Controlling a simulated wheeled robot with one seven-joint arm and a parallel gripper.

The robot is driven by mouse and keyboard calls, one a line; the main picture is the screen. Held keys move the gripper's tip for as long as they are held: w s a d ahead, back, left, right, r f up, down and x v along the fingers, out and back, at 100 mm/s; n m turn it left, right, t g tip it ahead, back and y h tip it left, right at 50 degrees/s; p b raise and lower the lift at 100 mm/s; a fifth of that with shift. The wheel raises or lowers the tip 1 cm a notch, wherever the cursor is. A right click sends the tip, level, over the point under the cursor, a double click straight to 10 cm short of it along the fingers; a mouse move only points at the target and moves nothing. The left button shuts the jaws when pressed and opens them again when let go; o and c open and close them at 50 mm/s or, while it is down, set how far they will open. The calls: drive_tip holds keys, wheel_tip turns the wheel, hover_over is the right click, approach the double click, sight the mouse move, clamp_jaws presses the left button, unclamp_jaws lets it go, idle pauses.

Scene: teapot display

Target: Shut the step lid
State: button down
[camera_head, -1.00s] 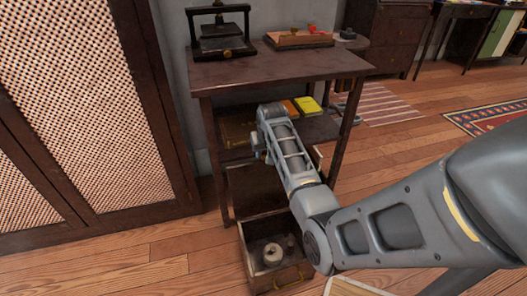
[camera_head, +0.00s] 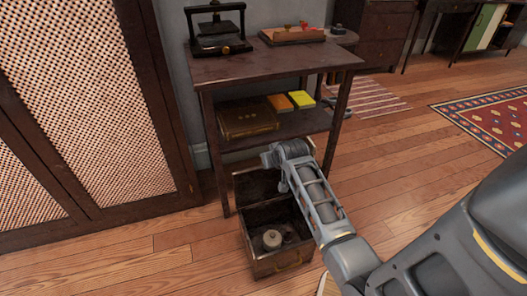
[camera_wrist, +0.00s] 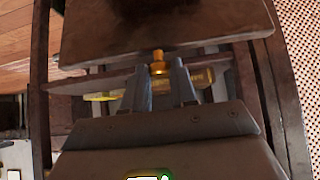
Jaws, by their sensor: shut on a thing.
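The step (camera_head: 270,262) is an open dark wooden box on the floor in the head view. Its lid (camera_head: 256,186) stands raised at the back of the box. A brass fitting shows on the floor of the box's front wall. In the wrist view the lid (camera_wrist: 165,25) fills the top, with a small brass knob (camera_wrist: 158,56) at its edge. My gripper (camera_wrist: 160,68) has its two fingers on either side of this knob and is shut on it. In the head view my gripper is at the lid's upper edge, its fingertips mostly hidden.
A pale round object (camera_head: 272,240) lies inside the box. A wooden stand (camera_head: 275,66) rises right behind, with books (camera_head: 248,119) on its lower shelf. A cabinet with woven panels (camera_head: 110,110) is at left. Open floor (camera_head: 400,180) lies to the right.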

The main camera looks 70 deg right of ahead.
drive_tip(key=s+a+f+t+h+b, duration=0.3)
drive_tip(key=s+a+f+b, duration=0.5)
drive_tip(key=s+a+f, duration=0.5)
drive_tip(key=a+f+b, duration=0.1)
drive_tip(key=f+b, duration=0.1)
drive_tip(key=f, duration=0.2)
drive_tip(key=s+a+f+t+h+b, duration=0.1)
drive_tip(key=a+f+b, duration=0.1)
drive_tip(key=f, duration=0.3)
drive_tip(key=s+a+f+h+b, duration=0.1)
drive_tip(key=a+f+b, duration=0.1)
drive_tip(key=f, duration=0.3)
drive_tip(key=shift+s+a+f+b, duration=0.15)
drive_tip(key=shift+s+b, duration=0.1)
drive_tip(key=shift+b, duration=0.6)
drive_tip(key=shift+s+f+t+h+b, duration=0.1)
drive_tip(key=shift+f+t+h+b, duration=0.35)
drive_tip(key=shift+f, duration=0.7)
drive_tip(key=shift+a, duration=0.1)
drive_tip(key=c, duration=1.2)
unclamp_jaws()
drive_tip(key=o, duration=0.3)
drive_tip(key=shift+r, duration=0.15)
